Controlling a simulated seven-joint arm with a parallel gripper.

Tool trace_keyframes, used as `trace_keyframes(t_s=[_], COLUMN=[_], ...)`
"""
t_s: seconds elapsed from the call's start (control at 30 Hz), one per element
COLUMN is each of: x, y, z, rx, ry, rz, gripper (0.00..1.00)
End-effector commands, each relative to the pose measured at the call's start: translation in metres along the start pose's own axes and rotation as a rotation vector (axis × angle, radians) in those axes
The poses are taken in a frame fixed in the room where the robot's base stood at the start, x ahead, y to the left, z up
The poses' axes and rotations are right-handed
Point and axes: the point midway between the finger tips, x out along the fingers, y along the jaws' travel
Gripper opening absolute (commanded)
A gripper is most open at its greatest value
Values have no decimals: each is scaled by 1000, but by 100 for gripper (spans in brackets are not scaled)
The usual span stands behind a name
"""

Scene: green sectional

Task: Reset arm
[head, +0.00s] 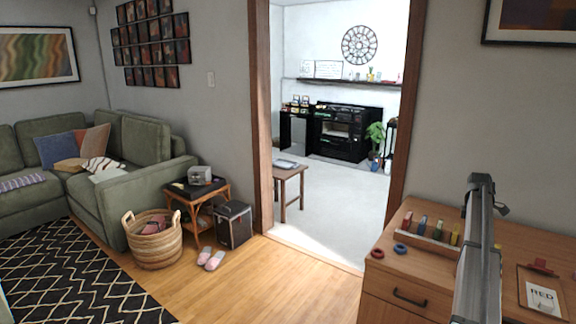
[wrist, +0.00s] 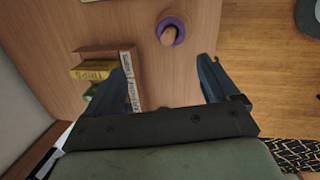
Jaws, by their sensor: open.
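My gripper (wrist: 162,72) shows in the wrist view with its two dark fingers spread apart and nothing held between them. It is above the wooden desk top (wrist: 195,15). A purple ring (wrist: 182,30) lies on the desk beyond the fingertips. A wooden holder with a lettered white strip (wrist: 130,78) and a yellow block (wrist: 92,71) is beside the left finger, which hides part of it. In the head view a grey part of my arm rises at the right, in front of the desk (head: 390,281); the fingers cannot be made out there.
Open wooden floor (head: 290,278) lies left of the desk, before a doorway.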

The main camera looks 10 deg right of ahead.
Motion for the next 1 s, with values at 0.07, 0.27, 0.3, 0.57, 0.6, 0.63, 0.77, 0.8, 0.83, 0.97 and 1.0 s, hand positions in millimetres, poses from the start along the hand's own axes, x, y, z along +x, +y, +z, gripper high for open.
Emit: trace_keyframes(t_s=[0.07,0.27,0.3,0.57,0.6,0.63,0.77,0.8,0.83,0.97,1.0], x=[0,0,0,20,34,44,92,106,116,155,166], y=[2,-4,-8,-56,-70,-81,-128,-142,-152,-198,-212], z=[-1,-3,-4,-13,-16,-19,-42,-51,-57,-85,-94], rx=[136,498,570,1039,1111,1164,1332,1366,1388,1452,1464], ry=[4,31,39,107,115,119,129,128,126,111,104], rz=[19,71,81,114,107,99,56,43,32,-15,-29], gripper=[88,88,88,88,88,88,88,88,88,88,88])
